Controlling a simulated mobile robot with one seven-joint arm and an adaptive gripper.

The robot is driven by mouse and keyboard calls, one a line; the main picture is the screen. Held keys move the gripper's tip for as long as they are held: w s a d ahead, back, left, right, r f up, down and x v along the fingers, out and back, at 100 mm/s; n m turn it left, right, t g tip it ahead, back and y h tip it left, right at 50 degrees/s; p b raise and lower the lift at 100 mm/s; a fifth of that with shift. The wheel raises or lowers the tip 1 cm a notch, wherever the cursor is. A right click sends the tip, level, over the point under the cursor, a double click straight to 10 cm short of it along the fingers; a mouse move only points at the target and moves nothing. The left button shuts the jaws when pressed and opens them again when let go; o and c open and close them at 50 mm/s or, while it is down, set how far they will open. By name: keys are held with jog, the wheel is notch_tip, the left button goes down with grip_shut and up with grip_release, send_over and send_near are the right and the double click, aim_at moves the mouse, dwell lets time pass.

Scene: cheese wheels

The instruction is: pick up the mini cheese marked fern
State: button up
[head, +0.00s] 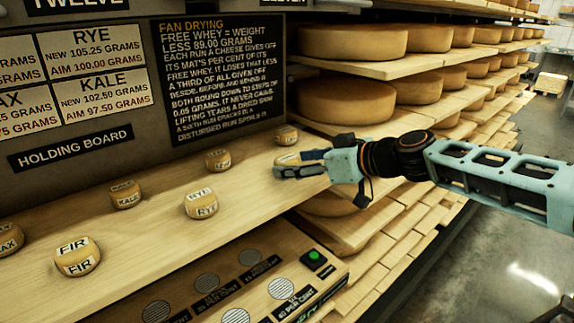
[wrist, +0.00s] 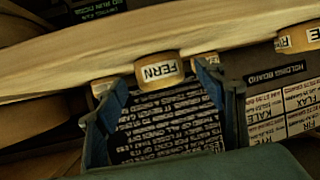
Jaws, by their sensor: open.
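The mini cheese marked FERN (wrist: 158,71) is a small tan wheel with a white label, standing on the wooden board. In the wrist view it lies between and beyond the two fingertips of my gripper (wrist: 160,79), which is open with nothing held. In the head view my gripper (head: 296,166) reaches in from the right, low over the board. A small cheese (head: 286,159) shows there just behind the fingers, partly hidden, its label unreadable; its place fits the fern cheese.
Other mini cheeses stand on the board (head: 140,235): FIR (head: 76,256), KALE (head: 126,194), RYE (head: 202,204), and two farther back (head: 218,159) (head: 286,134). A dark sign wall (head: 220,80) rises behind. Shelves of large cheeses (head: 355,42) stand right.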

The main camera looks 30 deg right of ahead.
jog(key=shift+x, duration=1.45)
jog(key=c, duration=1.3)
jog(key=shift+r, duration=0.15)
jog(key=shift+r, duration=0.5)
jog(key=s+a+r, duration=0.3)
jog(key=s+r, duration=0.3)
jog(key=s+a+r, duration=0.2)
jog(key=s+r, duration=0.3)
jog(key=s, duration=0.1)
jog(key=shift+s+a+r, duration=0.35)
jog(key=shift+s+r, duration=0.05)
